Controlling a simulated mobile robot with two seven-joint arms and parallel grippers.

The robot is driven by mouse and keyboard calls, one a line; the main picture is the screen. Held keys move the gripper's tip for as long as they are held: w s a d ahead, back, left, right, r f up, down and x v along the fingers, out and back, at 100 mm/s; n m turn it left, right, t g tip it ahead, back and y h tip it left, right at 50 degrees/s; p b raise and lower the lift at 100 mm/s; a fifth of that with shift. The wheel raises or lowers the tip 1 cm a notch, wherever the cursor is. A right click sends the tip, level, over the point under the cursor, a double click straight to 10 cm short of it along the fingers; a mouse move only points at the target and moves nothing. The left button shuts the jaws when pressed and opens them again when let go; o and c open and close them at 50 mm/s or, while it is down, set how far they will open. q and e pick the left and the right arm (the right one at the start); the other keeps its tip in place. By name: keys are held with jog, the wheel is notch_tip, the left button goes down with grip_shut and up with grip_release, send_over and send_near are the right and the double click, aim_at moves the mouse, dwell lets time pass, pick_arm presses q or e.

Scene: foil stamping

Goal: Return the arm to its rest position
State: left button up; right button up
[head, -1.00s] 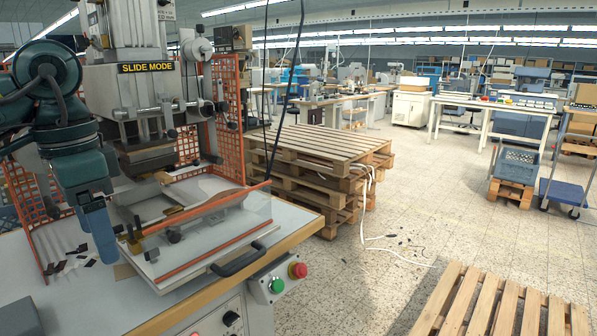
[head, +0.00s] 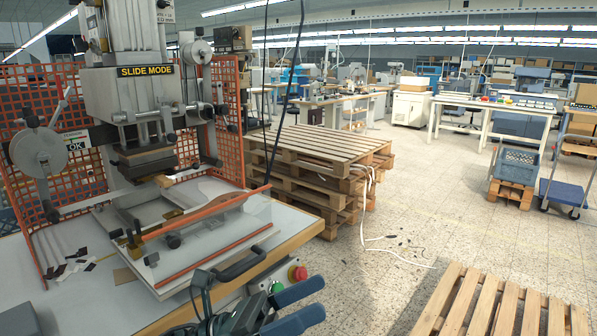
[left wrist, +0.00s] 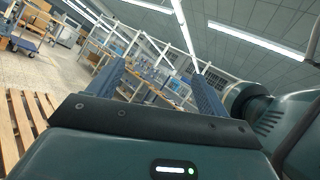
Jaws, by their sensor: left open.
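My left gripper (head: 297,306) is at the bottom of the head view, in front of the machine bench's front edge. Its two blue fingers point right and are apart, with nothing between them. In the left wrist view the same open fingers (left wrist: 158,88) show with only the far hall and ceiling beyond them. My right gripper is not in view. The foil stamping press (head: 127,95) stands at the left, its slide table (head: 205,262) in front with a clear guard and orange edges.
The bench (head: 75,300) carries the press and small dark and light scraps. A red button (head: 298,273) is close behind my gripper. A pallet stack (head: 318,150) stands behind the bench, and another pallet (head: 500,305) lies at lower right.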

pick_arm(q)
jog(key=w+a+f+n+t+y, duration=0.1)
jog(key=a+f+n+t+y, duration=0.35)
jog(key=n, duration=0.55)
jog(key=w+a+f+n+t+y, duration=0.1)
jog(key=f+n+t+y, duration=0.35)
jog(key=f+n, duration=0.4)
jog(key=w+a+f+n+t+y, duration=0.1)
jog(key=a+f+n+t+y, duration=0.3)
jog(key=n, duration=0.8)
jog(key=s+a+f+n+g+y, duration=0.2)
jog(key=s+f+n+y, duration=0.1)
jog(key=s+f+n, duration=0.3)
jog(key=s+a+f+n+g+y, duration=0.3)
jog(key=s+f+n, duration=0.4)
jog(key=f, duration=0.4)
jog(key=shift+a+f+n+y+p, duration=0.3)
jog(key=shift+n+y, duration=0.1)
jog(key=shift+n, duration=0.15)
jog(key=shift+d, duration=0.1)
